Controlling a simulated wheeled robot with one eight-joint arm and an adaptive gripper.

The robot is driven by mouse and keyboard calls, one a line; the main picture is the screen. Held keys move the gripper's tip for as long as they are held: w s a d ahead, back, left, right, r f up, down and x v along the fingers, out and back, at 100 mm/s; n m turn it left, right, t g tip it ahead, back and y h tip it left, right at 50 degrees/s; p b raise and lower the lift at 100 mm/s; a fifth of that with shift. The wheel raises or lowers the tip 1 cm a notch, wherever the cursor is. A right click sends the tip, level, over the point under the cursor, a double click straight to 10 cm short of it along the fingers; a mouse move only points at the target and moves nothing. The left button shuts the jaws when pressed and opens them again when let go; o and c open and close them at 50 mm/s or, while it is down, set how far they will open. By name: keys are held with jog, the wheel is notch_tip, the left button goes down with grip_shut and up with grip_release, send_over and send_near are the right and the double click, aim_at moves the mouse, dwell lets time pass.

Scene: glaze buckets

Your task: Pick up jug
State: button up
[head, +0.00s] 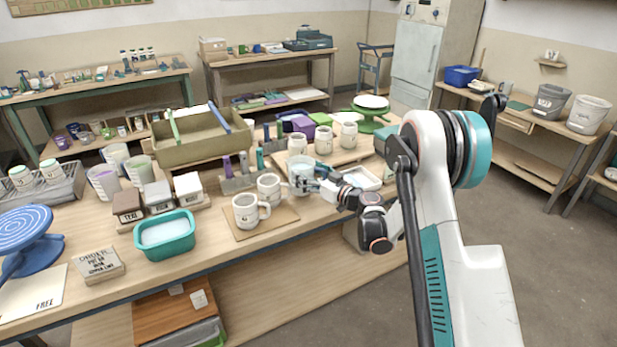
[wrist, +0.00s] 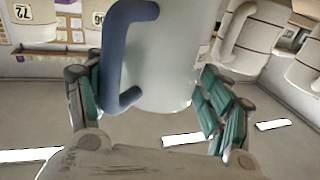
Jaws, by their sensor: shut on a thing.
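The jug (head: 301,170) is a pale translucent vessel among the mugs near the middle of the workbench in the head view. In the wrist view the jug (wrist: 170,60) appears upside down, with its blue handle on the left side. My gripper (head: 322,186) reaches it from the right. In the wrist view my gripper (wrist: 157,106) has its teal-padded fingers on both sides of the jug, shut on its body, with the handle beside the left finger. I cannot tell whether the jug's base touches the bench.
White mugs (head: 246,211) stand on a wooden board (head: 262,228) just left of the jug. More mugs (head: 323,139) stand behind it. A white tray (head: 362,178) lies close on the right. A teal tub (head: 166,236) and a wooden carrier (head: 190,150) are farther left.

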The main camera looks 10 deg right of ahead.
notch_tip(320, 180, up, 17)
jog(key=p, duration=0.5)
jog(key=shift+p, duration=0.4)
jog(key=shift+r, duration=0.15)
dwell(0.5)
dwell(0.7)
